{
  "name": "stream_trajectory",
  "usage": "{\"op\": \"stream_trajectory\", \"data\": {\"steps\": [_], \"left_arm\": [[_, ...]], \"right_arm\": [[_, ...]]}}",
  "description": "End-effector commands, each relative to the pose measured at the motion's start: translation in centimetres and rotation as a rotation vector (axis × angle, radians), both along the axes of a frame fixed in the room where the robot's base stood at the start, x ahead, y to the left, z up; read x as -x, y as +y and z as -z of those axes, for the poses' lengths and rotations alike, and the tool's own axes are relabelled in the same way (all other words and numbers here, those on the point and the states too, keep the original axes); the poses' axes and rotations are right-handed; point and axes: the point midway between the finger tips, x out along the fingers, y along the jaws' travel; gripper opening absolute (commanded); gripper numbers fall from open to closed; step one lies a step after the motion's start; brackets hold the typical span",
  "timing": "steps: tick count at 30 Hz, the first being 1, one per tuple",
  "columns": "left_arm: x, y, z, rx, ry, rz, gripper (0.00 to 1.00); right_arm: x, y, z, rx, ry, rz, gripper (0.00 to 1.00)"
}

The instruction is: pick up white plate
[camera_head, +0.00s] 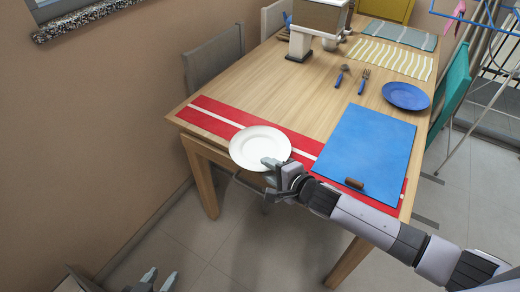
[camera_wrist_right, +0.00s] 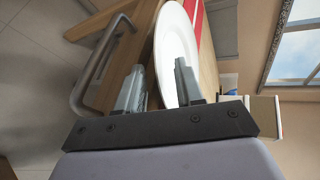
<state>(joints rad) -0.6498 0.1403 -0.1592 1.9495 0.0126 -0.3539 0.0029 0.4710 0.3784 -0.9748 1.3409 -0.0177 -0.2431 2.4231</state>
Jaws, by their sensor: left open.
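The white plate (camera_head: 260,146) lies on the red striped runner at the table's near left edge, its rim reaching the edge. My right gripper (camera_head: 270,170) is at the plate's near rim. In the right wrist view the right gripper (camera_wrist_right: 162,85) has its fingers apart, with the plate (camera_wrist_right: 175,45) showing between and behind them. I cannot tell whether either finger touches the rim. My left gripper (camera_head: 158,281) is open and empty at the bottom left, low and away from the table.
The wooden table (camera_head: 275,90) also bears the red runner (camera_head: 210,117), a blue mat (camera_head: 365,150) with a small brown item (camera_head: 354,184), a blue plate (camera_head: 405,96), a fork (camera_head: 364,80) and a spoon (camera_head: 341,76). A chair (camera_head: 214,65) stands at the left.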

Motion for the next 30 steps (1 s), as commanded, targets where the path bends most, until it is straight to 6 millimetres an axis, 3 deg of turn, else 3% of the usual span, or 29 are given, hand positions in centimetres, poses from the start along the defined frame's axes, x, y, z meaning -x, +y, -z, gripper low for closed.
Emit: {"op": "stream_trajectory", "data": {"steps": [9, 12, 13, 25, 30], "left_arm": [[0.0, 0.0, 0.0, 0.0, 0.0, 0.0, 0.43], [0.0, 0.0, 0.0, 0.0, 0.0, 0.0, 0.43], [0.0, 0.0, 0.0, 0.0, 0.0, 0.0, 0.43], [0.0, 0.0, 0.0, 0.0, 0.0, 0.0, 0.43], [0.0, 0.0, -0.4, 0.0, 0.0, 0.0, 0.43]], "right_arm": [[-0.3, 0.2, 0.1, 0.001, -0.001, 0.0, 0.37], [-0.3, 0.2, 0.1, 0.001, -0.001, 0.0, 0.04], [-0.3, 0.2, 0.1, 0.001, -0.001, 0.0, 0.0], [-0.3, 0.2, -0.2, 0.0, -0.001, 0.0, 0.0], [-0.3, 0.1, -1.6, 0.0, -0.002, 0.001, 0.0]]}}
